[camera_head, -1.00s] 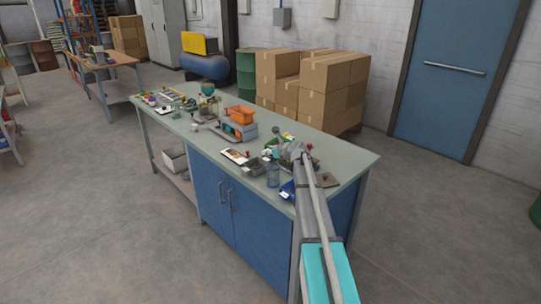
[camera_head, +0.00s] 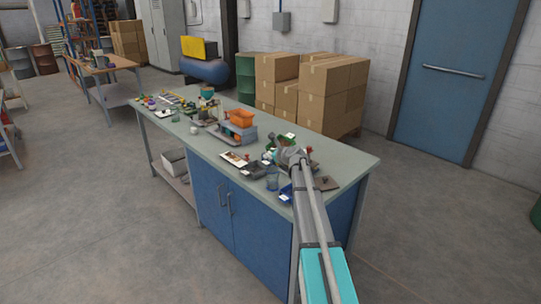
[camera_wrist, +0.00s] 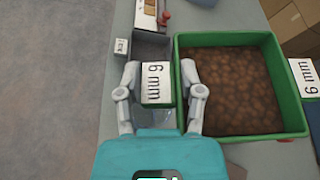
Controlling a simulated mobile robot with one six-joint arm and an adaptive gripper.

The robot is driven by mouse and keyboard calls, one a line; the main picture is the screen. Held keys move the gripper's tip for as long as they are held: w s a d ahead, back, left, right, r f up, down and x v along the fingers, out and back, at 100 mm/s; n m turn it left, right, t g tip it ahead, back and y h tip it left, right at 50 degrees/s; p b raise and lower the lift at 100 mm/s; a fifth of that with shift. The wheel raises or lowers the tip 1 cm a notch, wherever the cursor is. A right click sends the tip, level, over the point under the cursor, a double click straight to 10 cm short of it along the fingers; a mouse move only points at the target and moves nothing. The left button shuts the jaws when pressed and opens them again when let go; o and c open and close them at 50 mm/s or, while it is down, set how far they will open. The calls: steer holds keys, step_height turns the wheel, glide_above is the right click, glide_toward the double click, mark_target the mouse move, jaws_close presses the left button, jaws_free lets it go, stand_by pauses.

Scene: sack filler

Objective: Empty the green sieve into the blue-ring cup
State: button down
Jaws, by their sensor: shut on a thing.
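The green sieve (camera_wrist: 242,136) is a square green tray in the wrist view, full of brown lumps, with "6 mm" labels. My gripper (camera_wrist: 160,82) is shut on its labelled handle (camera_wrist: 157,84), at the sieve's left side. The sieve looks level. In the head view, the sieve (camera_head: 284,140) is small and partly hidden by my gripper (camera_head: 290,156) over the near right part of the bench. A clear bluish cup (camera_head: 272,182) stands at the bench's front edge; I cannot tell whether it has a blue ring. A clear shape shows below the handle in the wrist view.
The bench (camera_head: 345,158) carries a dark grey tray (camera_head: 255,169), a blue tray (camera_head: 286,192), a brown plate (camera_head: 327,183) and an orange bin (camera_head: 241,117). Bare bench lies at the right end. Cardboard boxes (camera_head: 335,90) stand behind.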

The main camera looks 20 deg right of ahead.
steer(key=shift+n+t+h, duration=0.3)
steer(key=shift+n+h, duration=0.1)
steer(key=shift+n, duration=0.2)
steer(key=n+b, duration=0.1)
steer(key=n+h+b, duration=0.1)
steer(key=n+t+b, duration=0.1)
steer(key=shift+w+d+f, duration=0.1)
steer(key=shift+d+f, duration=0.2)
steer(key=shift+f, duration=0.1)
steer(key=shift+w+d+f+n+t+h+b, duration=0.15)
steer(key=shift+f+n+t+h+b, duration=0.2)
steer(key=shift+n+b, duration=0.4)
steer(key=shift+s+d+f+n+t+h+b, duration=0.1)
steer(key=shift+n+t+h+b, duration=0.3)
steer(key=shift+n+b, duration=0.3)
steer(key=shift+w+d+f+n+t+h+b, duration=0.15)
steer(key=shift+n+t+b, duration=0.2)
steer(key=shift+n+b, duration=0.4)
steer(key=shift+d+f+n+t+h+b, duration=0.15)
steer(key=shift+n+t+b, duration=0.15)
steer(key=shift+n+b, duration=0.4)
steer(key=shift+n, duration=0.4)
steer(key=shift+n+t+b, duration=0.3)
steer(key=shift+n+b, duration=0.1)
steer(key=shift+n, duration=0.1)
